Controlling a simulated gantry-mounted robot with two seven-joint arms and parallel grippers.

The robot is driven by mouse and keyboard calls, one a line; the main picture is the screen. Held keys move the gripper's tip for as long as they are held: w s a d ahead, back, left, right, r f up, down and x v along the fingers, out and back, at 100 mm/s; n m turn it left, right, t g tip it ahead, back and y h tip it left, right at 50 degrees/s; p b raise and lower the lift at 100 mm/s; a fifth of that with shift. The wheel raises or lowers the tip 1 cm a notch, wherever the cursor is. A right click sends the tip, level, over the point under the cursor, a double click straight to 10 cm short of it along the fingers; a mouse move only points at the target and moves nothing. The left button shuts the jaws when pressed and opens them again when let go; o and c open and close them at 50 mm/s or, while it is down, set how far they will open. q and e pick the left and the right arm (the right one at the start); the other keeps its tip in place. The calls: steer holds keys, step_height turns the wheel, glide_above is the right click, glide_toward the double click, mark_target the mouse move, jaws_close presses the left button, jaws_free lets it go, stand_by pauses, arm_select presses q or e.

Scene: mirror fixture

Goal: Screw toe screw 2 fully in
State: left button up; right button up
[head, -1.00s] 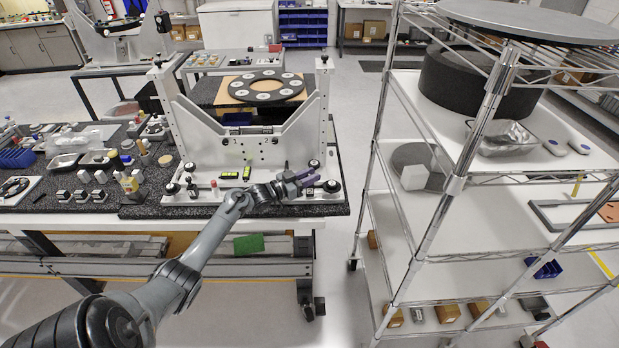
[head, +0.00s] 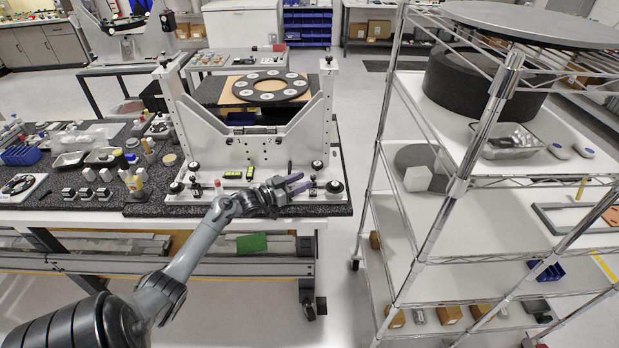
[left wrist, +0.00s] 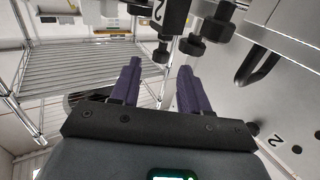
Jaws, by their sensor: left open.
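The white mirror fixture (head: 245,150) stands on the dark bench top. Black knobs sit at its front right corner, among them a large one (head: 334,187) and one behind it (head: 316,165). My left gripper (head: 298,184) is just left of the large knob, its purple fingers pointing right. In the left wrist view the fingers (left wrist: 159,85) are apart with nothing between them. Beyond their tips is a black block marked 2 (left wrist: 160,14), with a black knob (left wrist: 161,52) below it and another knob (left wrist: 192,45) beside it. I cannot tell whether any finger touches a knob. My right gripper is out of view.
A wire shelf rack (head: 440,200) stands to the right, across a floor gap. Small knobs and bottles (head: 105,180) crowd the bench at left. Two yellow-green levels (head: 238,173) lie on the fixture base. A black handle (left wrist: 258,65) is on the white plate.

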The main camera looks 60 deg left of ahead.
arm_select(q)
steer(key=shift+s, duration=2.9)
